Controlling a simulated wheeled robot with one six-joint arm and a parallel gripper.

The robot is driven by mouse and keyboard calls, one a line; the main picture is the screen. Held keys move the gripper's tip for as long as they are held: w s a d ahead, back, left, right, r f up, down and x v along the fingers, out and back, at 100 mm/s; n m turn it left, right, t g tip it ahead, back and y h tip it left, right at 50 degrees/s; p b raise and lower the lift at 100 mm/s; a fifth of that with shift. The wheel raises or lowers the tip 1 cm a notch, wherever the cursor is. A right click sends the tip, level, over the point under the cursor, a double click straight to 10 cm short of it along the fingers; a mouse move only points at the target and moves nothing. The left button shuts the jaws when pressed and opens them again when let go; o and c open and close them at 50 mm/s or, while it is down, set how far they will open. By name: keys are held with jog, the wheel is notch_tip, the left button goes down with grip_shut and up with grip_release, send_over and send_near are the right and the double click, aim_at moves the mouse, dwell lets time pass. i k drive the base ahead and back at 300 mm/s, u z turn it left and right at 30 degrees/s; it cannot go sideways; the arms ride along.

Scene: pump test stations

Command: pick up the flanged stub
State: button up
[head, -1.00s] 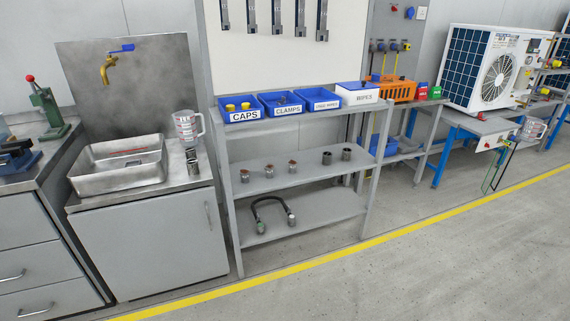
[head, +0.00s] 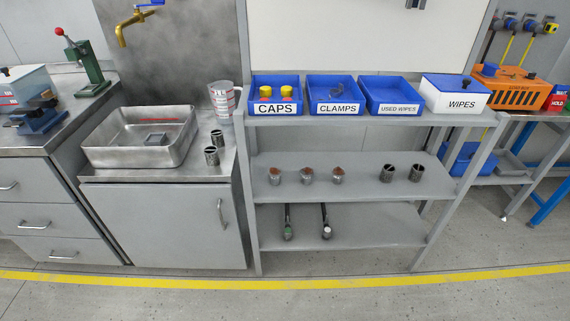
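Several small metal cylindrical pieces are in the head view, and I cannot tell which one is the flanged stub. On the shelf's middle board stand three with reddish-brown tops: a left one (head: 274,176), a middle one (head: 307,176) and a right one (head: 338,176). To their right stand two dark open-topped cylinders, one (head: 387,173) beside the other (head: 416,173). Two more metal cylinders stand on the sink counter, a rear one (head: 217,138) and a front one (head: 211,156). My gripper is not in view.
The grey shelf unit (head: 345,239) holds blue bins for caps (head: 276,107), clamps (head: 336,108) and used wipes (head: 396,109), plus a wipes box (head: 461,104). A steel basin (head: 140,158) and measuring jug (head: 222,101) stand left. Floor in front is clear.

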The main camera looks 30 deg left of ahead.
aim_at(305, 172)
jog(key=u, duration=0.65)
jog(key=i, duration=0.85)
jog(key=u, duration=1.35)
jog(key=i, duration=0.35)
jog(key=u, duration=0.2)
